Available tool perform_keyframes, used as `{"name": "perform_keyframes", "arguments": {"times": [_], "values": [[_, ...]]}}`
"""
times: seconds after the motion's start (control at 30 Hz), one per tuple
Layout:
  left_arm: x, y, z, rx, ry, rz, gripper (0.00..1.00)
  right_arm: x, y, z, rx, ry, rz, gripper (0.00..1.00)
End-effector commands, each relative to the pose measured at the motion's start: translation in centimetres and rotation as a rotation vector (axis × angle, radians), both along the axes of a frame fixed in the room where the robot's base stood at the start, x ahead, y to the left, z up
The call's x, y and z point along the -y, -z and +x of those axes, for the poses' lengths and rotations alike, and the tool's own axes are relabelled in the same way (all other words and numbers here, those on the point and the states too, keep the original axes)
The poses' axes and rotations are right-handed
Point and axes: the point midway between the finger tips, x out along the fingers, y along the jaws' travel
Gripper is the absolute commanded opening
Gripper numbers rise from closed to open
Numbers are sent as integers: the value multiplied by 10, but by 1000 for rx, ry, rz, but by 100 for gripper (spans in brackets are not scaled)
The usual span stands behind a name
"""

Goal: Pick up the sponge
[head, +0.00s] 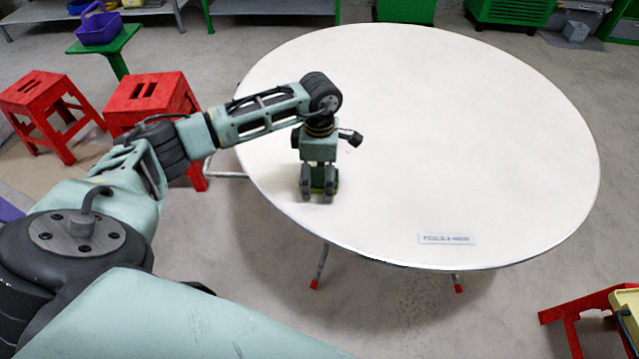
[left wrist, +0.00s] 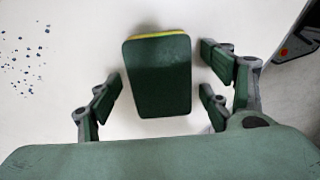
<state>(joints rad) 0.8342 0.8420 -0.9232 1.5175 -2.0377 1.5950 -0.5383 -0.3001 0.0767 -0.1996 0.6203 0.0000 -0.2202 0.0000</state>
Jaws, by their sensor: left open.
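The sponge (left wrist: 158,75) is a dark green rounded block with a yellow edge along its far side. It lies on the white round table (head: 450,120), near the table's left front edge. In the head view only a little of the sponge (head: 318,177) shows, between and behind the fingers of my left gripper (head: 319,190). My left gripper is open and points down over the sponge. In the left wrist view its fingers stand on both sides of the sponge, with a gap on each side. My right gripper is in neither view.
A small label (head: 446,239) lies near the table's front edge; the rest of the tabletop is clear. Red step stools (head: 150,98) stand on the floor at the left. A purple basket (head: 98,25) sits on a green stool behind them.

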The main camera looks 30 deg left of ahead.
Motion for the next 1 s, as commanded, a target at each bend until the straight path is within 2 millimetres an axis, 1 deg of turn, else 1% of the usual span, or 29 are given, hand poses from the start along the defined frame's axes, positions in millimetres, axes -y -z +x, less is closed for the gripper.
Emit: {"name": "perform_keyframes", "arguments": {"times": [0.1,0.13,0.47,0.83,1.0], "values": [[0,-2,0,0,0,-1,73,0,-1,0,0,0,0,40],[0,-2,0,0,0,-1,71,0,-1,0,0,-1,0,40],[0,-2,0,0,0,-1,42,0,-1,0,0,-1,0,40],[0,-2,0,0,0,-1,41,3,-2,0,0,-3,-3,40],[0,-13,0,1,0,0,41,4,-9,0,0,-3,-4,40]]}}
